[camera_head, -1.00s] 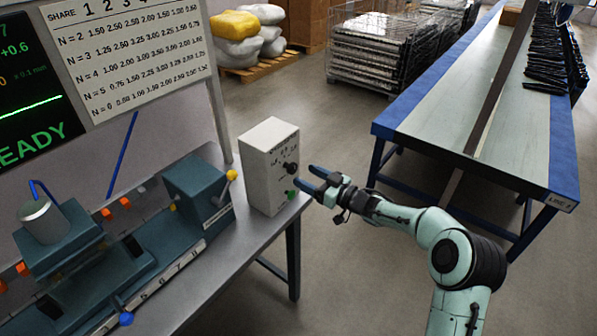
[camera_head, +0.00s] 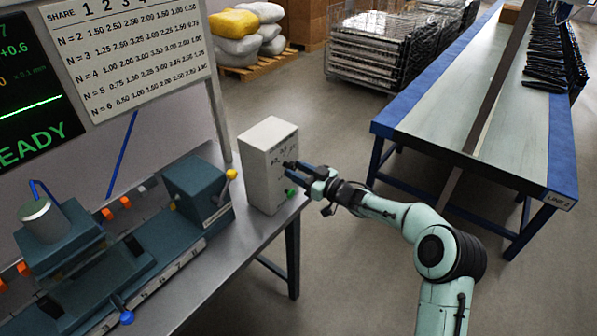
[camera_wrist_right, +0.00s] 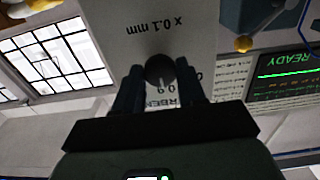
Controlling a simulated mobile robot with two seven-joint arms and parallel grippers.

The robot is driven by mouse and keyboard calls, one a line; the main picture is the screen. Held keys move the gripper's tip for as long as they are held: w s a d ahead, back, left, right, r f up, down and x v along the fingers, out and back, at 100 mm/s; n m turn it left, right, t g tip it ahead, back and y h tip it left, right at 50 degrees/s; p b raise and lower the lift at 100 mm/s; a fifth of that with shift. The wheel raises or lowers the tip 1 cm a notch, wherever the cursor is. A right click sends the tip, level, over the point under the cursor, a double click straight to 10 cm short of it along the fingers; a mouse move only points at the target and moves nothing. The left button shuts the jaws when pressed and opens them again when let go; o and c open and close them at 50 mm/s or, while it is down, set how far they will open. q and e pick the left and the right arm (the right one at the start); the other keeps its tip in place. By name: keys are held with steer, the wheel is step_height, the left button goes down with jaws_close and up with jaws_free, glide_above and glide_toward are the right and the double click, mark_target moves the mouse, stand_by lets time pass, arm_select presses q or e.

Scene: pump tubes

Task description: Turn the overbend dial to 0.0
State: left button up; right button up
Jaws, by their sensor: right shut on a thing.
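The overbend dial is a dark round knob (camera_wrist_right: 160,70) on the face of a light grey control box (camera_head: 262,160). My right gripper (camera_head: 295,167) is at the box's face and shut on the dial. In the right wrist view its two dark fingers (camera_wrist_right: 160,88) lie on either side of the knob. The box's lettering appears upside down there, with "x 0.1 mm" readable and other marks partly covered by the fingers. The dial's exact setting cannot be read. A green button (camera_head: 291,192) sits low on the box. My left gripper is not in view.
The box stands at the right end of a metal bench (camera_head: 222,240), beside a teal bending machine (camera_head: 197,190). A screen (camera_head: 35,90) reads "READY" and shows +0.6. A chart (camera_head: 130,55) hangs beside it. A long blue-edged table (camera_head: 450,110) stands right; floor between is free.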

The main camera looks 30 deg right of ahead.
arm_select(q)
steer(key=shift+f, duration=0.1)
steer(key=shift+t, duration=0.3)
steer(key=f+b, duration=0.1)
steer(key=b, duration=0.1)
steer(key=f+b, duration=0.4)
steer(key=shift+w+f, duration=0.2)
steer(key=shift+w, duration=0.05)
arm_select(e)
steer(key=n, duration=0.8)
steer(key=shift+f+n, duration=0.1)
steer(key=shift+n, duration=0.2)
steer(key=shift+d+n, duration=0.1)
steer(key=shift+n, duration=0.2)
steer(key=o, duration=1.1)
steer(key=shift+c, duration=0.2)
steer(key=shift+s, duration=0.1)
arm_select(q)
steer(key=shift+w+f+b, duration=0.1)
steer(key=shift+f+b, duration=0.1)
steer(key=shift+b, duration=0.2)
arm_select(e)
steer(key=v, duration=1.3)
steer(key=shift+s+d, duration=0.1)
